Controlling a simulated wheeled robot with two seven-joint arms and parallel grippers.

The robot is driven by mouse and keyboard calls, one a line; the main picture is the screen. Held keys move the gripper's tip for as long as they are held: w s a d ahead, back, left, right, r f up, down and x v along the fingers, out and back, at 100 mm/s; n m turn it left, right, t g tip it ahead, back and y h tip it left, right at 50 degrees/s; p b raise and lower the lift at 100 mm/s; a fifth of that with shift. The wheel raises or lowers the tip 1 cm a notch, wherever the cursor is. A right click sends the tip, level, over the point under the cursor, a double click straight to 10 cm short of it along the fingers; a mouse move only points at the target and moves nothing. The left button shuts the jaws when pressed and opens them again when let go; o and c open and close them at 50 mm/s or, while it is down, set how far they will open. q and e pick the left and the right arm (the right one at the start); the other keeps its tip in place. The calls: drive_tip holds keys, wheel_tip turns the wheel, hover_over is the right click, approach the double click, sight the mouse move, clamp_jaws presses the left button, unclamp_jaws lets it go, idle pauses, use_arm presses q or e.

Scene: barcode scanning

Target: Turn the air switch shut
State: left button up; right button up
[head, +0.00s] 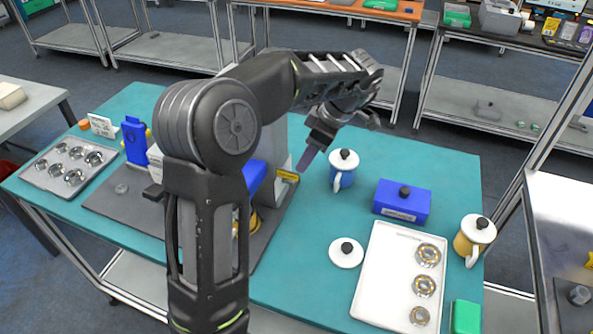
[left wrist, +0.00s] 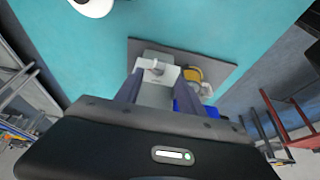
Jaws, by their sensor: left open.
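My left gripper (head: 312,152) is open and empty, held above the teal table beside a grey upright machine (head: 272,135) that my own arm largely hides in the head view. In the left wrist view, the two fingers of my left gripper (left wrist: 158,88) point toward the machine. A pale fitting with a small knob or lever (left wrist: 151,66) shows between and just beyond the fingertips. It looks like the air switch, but I cannot be sure, nor can I tell its turned position. The fingers look apart from it. My right gripper is in neither view.
The machine stands on a dark mat (head: 103,201) on the teal table (head: 300,289). To the right are a blue-and-white mug (head: 342,172), a blue box (head: 402,204), a white lid (head: 346,254), a white tray (head: 376,291) with bearings and a yellow mug (head: 471,242).

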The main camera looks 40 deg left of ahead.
sight(293, 178)
use_arm(q)
drive_tip(key=x, duration=0.7)
drive_tip(key=shift+a+f+p, duration=0.2)
drive_tip(key=shift+f+p, duration=0.1)
drive_tip(key=shift+f, duration=0.05)
clamp_jaws()
idle(0.3)
